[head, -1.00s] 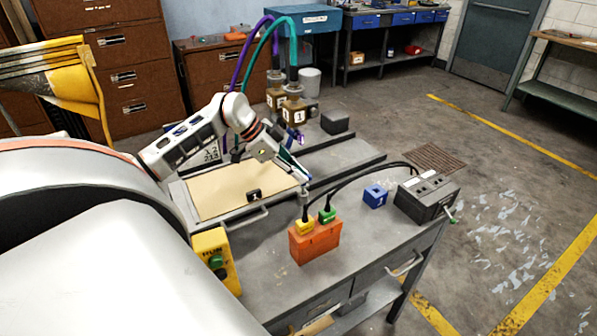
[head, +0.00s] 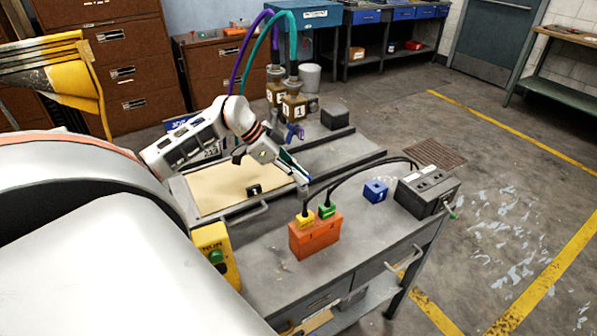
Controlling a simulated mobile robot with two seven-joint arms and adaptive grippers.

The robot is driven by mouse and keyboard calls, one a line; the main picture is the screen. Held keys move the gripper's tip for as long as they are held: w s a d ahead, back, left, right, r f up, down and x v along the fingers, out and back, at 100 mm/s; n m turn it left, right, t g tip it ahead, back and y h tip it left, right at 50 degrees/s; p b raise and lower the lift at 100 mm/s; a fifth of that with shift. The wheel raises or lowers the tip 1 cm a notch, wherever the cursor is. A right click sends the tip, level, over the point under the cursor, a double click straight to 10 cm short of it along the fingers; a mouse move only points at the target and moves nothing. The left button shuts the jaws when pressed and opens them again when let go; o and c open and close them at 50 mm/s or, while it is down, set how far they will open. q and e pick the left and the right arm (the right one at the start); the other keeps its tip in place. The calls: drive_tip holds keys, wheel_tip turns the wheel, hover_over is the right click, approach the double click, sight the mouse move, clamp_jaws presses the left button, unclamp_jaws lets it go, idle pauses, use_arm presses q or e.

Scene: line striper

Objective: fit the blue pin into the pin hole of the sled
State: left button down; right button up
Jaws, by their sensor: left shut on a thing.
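My left arm comes in from the left. My left gripper (head: 299,175) points down and right above the bench, between the beige panel and the orange block. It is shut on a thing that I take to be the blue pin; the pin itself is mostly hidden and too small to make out. The blue block (head: 376,192) stands on the bench to the right, apart from the gripper. Two brown bottles with purple and teal hoses stand behind the wrist, likely on the sled. The sled's outline and its pin hole cannot be made out. My right gripper is not in view.
An orange block (head: 314,238) holds a yellow plug (head: 305,219) and a green plug (head: 326,210). A yellow switch box (head: 213,250) stands at the near left. The bench front is clear.

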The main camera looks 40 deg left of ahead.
use_arm(q)
drive_tip(key=shift+f, duration=0.2)
idle(0.6)
drive_tip(key=c, duration=2)
unclamp_jaws()
drive_tip(key=shift+f, duration=0.1)
drive_tip(key=shift+o, duration=0.4)
drive_tip(key=shift+o, duration=1.1)
